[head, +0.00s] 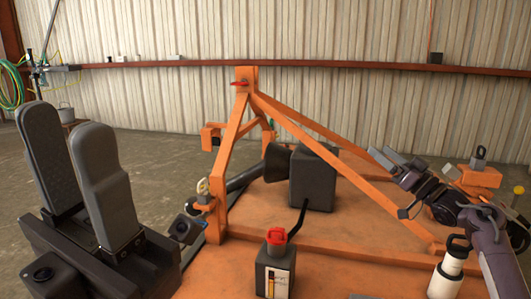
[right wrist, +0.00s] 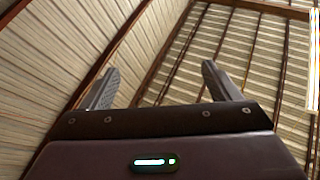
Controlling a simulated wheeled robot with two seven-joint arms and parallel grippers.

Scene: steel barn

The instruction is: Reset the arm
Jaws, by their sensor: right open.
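My left gripper (head: 65,120) stands large and close at the left of the head view. Its two grey fingers point up with a gap between them and hold nothing. My right arm comes in at the right edge of the head view, with its gripper (head: 400,160) beside the sloping orange bar. In the right wrist view the right gripper (right wrist: 161,80) has its two fingers wide apart. Nothing is between them, and only wall and roof show beyond.
An orange implement with an A-frame (head: 232,140) fills the middle. On its deck stand a dark grey gearbox (head: 314,180), a dark container with a red cap (head: 274,268) and a white bottle (head: 447,275). Open floor (head: 165,160) lies behind at the left.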

